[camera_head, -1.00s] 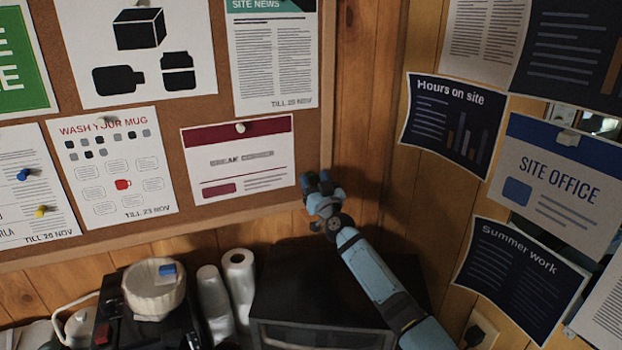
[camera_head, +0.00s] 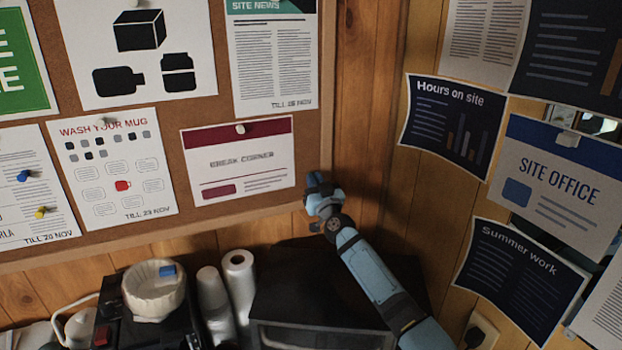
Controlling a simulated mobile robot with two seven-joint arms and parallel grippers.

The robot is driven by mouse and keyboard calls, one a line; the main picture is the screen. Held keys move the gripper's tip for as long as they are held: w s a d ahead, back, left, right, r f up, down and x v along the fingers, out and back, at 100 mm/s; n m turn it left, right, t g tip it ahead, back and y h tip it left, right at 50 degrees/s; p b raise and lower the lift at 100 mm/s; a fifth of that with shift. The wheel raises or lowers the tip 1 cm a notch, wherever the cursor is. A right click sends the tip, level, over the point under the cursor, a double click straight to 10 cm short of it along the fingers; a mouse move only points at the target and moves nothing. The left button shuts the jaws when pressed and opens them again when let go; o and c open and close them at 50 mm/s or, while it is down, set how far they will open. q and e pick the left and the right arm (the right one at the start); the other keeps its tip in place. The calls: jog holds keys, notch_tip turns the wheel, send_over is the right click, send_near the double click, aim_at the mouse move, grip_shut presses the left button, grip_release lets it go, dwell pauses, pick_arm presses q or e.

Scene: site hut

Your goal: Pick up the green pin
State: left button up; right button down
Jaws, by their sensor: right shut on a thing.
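My right gripper (camera_head: 318,188) is at the right edge of the cork board (camera_head: 322,90), just right of the "Break corner" notice. Its arm reaches up from the lower right. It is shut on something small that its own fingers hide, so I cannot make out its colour. I see no green pin in the open anywhere. A blue pin (camera_head: 23,175) and a yellow pin (camera_head: 41,211) are in the sheet at the far left. White pins hold other sheets, among them one (camera_head: 240,129) on the "Break corner" notice. My left gripper is out of view.
Below the board stand a dark box-shaped appliance (camera_head: 310,334), white rolls (camera_head: 239,276) and a black machine with a white bowl (camera_head: 152,303) on it, a small blue thing at its rim. The right wall, with several posters (camera_head: 556,186), is close to my right arm.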

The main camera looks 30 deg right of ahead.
jog(key=shift+s, duration=0.1)
dwell(0.3)
jog(key=shift+s+p, duration=0.75)
jog(key=shift+s, duration=0.1)
jog(key=shift+s+a+f+p, duration=0.1)
jog(key=shift+s+p, duration=0.75)
jog(key=shift+s, duration=0.45)
jog(key=shift+s+a+r+p, duration=0.1)
jog(key=shift+s+r+p, duration=0.3)
jog(key=shift+s, duration=0.45)
jog(key=shift+s+r+p, duration=0.35)
jog(key=shift+s+r, duration=0.2)
jog(key=shift+s, duration=0.25)
jog(key=shift+s+a+r+p, duration=0.1)
jog(key=shift+s+r+p, duration=0.3)
jog(key=shift+s, duration=0.45)
